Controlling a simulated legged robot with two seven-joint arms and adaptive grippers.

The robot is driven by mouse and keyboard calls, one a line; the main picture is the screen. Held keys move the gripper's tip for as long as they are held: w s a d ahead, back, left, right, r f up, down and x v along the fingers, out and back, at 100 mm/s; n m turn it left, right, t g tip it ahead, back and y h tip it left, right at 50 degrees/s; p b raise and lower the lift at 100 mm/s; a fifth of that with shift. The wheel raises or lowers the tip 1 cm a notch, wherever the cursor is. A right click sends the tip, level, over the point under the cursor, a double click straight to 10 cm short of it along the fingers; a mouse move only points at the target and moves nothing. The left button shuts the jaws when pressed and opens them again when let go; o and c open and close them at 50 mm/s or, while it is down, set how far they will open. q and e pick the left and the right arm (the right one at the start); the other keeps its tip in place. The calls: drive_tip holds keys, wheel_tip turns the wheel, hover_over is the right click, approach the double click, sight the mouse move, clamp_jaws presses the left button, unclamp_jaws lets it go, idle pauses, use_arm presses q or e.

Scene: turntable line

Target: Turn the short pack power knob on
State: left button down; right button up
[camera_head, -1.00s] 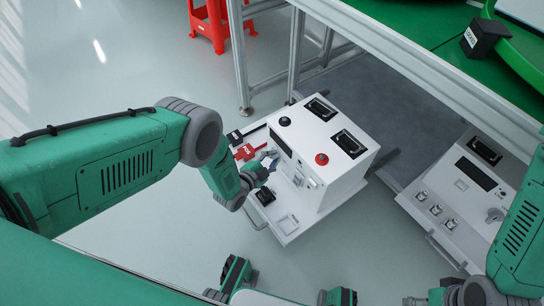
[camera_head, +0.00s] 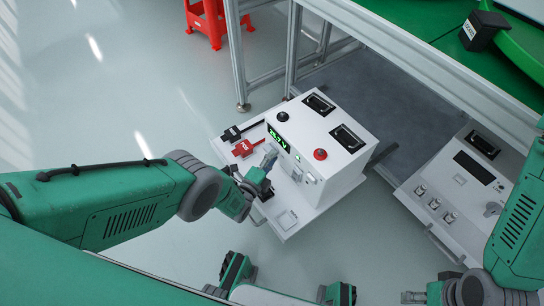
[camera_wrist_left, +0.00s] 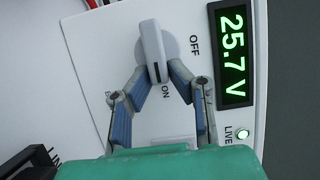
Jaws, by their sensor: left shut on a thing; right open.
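The short pack is a white box (camera_head: 330,172) on the floor beside the table. In the left wrist view its white power knob (camera_wrist_left: 152,50) points near the ON mark, with OFF printed to its right. My left gripper (camera_wrist_left: 157,72) is shut on the knob, its blue-padded fingers on either side. In the head view my left gripper (camera_head: 268,165) is at the front panel and hides the knob. The display (camera_wrist_left: 233,52) is lit green and reads 25.7 V, and the LIVE lamp (camera_wrist_left: 243,134) glows green.
A red POS plug (camera_head: 247,147) and a black plug (camera_head: 236,131) lie at the pack's left. A second white unit (camera_head: 455,190) stands at the right under the green-topped table (camera_head: 415,30). Floor at the left is clear.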

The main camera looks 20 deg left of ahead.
sight(278, 134)
use_arm(q)
drive_tip(key=shift+s+f, duration=0.2)
drive_tip(key=shift+f, duration=0.1)
drive_tip(key=c, duration=1.5)
unclamp_jaws()
drive_tip(key=shift+w+r, duration=0.1)
drive_tip(key=shift+w+d+r, duration=0.1)
drive_tip(key=shift+w+r, duration=0.05)
drive_tip(key=shift+r, duration=4.75)
